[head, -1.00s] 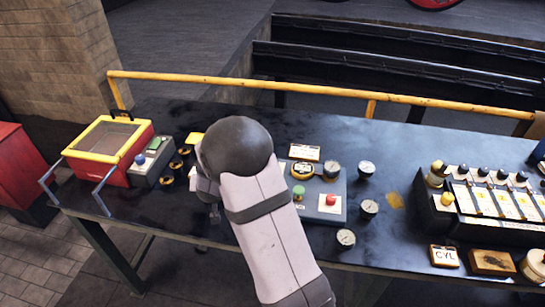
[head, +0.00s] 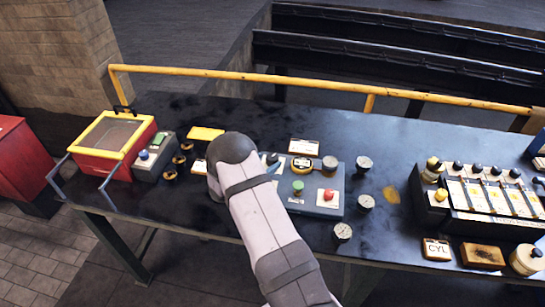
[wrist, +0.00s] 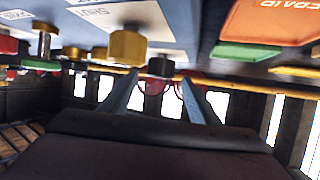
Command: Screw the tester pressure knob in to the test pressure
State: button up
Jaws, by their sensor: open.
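The tester (head: 325,208) is a blue-grey box in the middle of the bench, with a green button (head: 298,187), a red button (head: 329,195) and a dial gauge. A small dark knob (head: 272,158) shows at its left end, beside my arm. In the wrist view, a dark knob (wrist: 160,66) appears between and beyond my open fingers, close to a brass hexagonal fitting (wrist: 127,46); I cannot tell if it is the same knob. My gripper (wrist: 159,77) holds nothing visible. In the head view my arm mostly hides it.
Several loose gauges (head: 364,163) stand right of the tester. A red box with a yellow rim (head: 100,119) and a grey switch box (head: 153,155) are on the left. A rack (head: 490,228) stands at the right. A yellow rail (head: 320,88) runs behind.

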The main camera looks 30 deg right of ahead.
aim_at(270, 159)
jog(key=shift+p+x, duration=0.75)
jog(key=shift+x, duration=1.85)
jog(key=c, duration=1.1)
jog(key=shift+o, duration=0.2)
jog(key=shift+f+b, duration=0.1)
jog(key=shift+b, duration=0.2)
